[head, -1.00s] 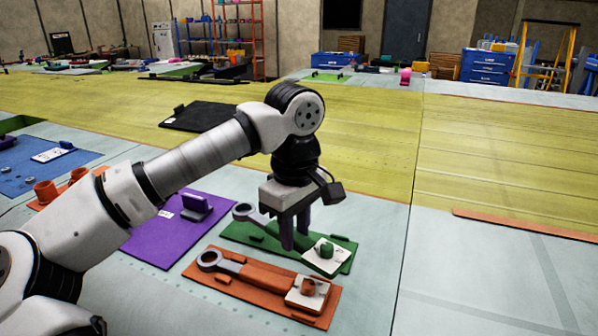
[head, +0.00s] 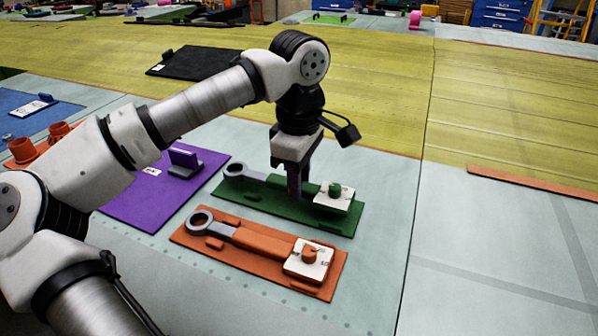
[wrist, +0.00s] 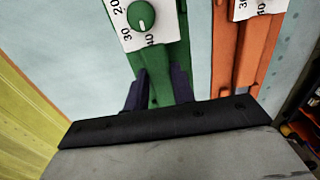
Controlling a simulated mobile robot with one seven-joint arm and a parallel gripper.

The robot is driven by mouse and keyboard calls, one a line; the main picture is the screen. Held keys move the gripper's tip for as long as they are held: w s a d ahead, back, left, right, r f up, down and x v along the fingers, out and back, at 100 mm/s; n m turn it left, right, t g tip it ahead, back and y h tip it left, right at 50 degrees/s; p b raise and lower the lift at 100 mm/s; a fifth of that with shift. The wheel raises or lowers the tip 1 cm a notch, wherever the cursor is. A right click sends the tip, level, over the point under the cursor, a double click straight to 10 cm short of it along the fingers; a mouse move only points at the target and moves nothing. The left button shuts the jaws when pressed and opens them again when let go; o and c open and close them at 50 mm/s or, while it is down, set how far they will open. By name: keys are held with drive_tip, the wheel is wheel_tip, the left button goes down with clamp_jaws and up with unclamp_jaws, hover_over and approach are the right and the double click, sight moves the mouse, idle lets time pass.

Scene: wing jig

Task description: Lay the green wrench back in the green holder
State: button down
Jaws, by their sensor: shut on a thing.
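The green wrench (head: 273,181) has a grey ring end at the left and a white scale card with a green knob (head: 335,190) at the right. It lies along the green holder (head: 337,223), a flat board on the table; I cannot tell whether it rests fully in it or is slightly above. My gripper (head: 295,194) points down at the wrench's middle. In the wrist view my gripper's dark fingers (wrist: 159,88) stand on either side of the green handle (wrist: 160,75), shut on it. The fingers hide part of the handle in the head view.
An orange board (head: 215,253) with a similar orange wrench (head: 262,243) lies just in front. A purple board (head: 152,205) with an upright block is to the left. Orange cups (head: 22,150) stand farther left.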

drive_tip(key=shift+f, duration=0.45)
drive_tip(key=shift+f+b, duration=0.1)
drive_tip(key=shift+b, duration=0.25)
drive_tip(key=shift+f+b, duration=0.5)
drive_tip(key=shift+f, duration=0.05)
drive_tip(key=c, duration=1.1)
unclamp_jaws()
drive_tip(key=shift+r, duration=0.1)
